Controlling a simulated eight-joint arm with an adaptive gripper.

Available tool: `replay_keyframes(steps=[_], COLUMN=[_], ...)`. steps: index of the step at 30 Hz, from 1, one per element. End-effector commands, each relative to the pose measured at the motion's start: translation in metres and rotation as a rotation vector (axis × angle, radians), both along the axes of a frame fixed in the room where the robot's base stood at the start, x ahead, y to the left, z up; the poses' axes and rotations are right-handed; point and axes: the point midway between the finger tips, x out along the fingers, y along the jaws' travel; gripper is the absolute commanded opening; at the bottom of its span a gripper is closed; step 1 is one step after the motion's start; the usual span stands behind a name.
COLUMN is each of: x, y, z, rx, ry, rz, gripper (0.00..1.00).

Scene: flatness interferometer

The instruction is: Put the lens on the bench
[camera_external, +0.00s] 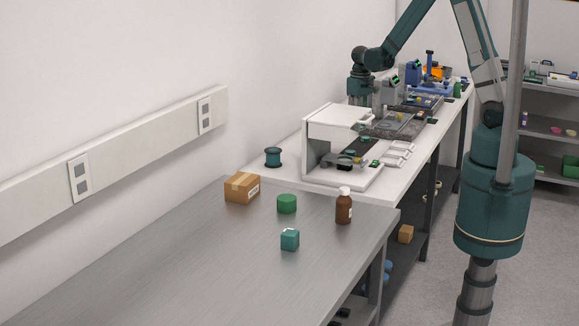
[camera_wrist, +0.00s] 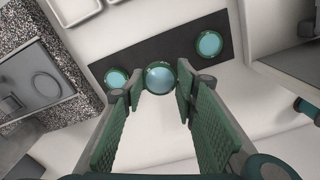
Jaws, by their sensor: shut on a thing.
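The lens (camera_wrist: 160,77), a round pale-blue disc in a dark green rim, sits between my fingertips in the wrist view. My gripper (camera_wrist: 160,86) is shut on it. It overlaps the edge of a dark strip (camera_wrist: 166,46) in that picture; its height above the strip is hard to tell. In the external view my gripper (camera_external: 361,103) is at the far end of the white instrument (camera_external: 312,150), and its fingertips and the held lens are hidden there. The white bench (camera_external: 300,180) carries the instrument. A grey metal bench (camera_external: 200,265) stands in front.
Two similar lenses, one left (camera_wrist: 117,78) and one right (camera_wrist: 208,44), lie on the dark strip. A speckled grey slab (camera_external: 393,125) is beside the instrument. A box (camera_external: 241,188), green cylinder (camera_external: 287,204), teal cube (camera_external: 290,240) and brown bottle (camera_external: 343,208) stand on the grey bench.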

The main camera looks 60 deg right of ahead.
Motion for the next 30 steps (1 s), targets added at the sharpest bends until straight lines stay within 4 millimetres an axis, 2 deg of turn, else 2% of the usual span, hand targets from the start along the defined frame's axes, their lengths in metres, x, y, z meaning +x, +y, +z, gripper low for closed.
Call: replay_keyframes(steps=[5, 20, 30], x=[0.000, 0.000, 0.000], y=[0.000, 0.000, 0.000], z=[-0.007, -0.009, -0.026], rx=[0.000, 0.000, 0.000], ry=[0.000, 0.000, 0.000], rz=[0.000, 0.000, 0.000], gripper=[0.15, 0.15, 0.15])
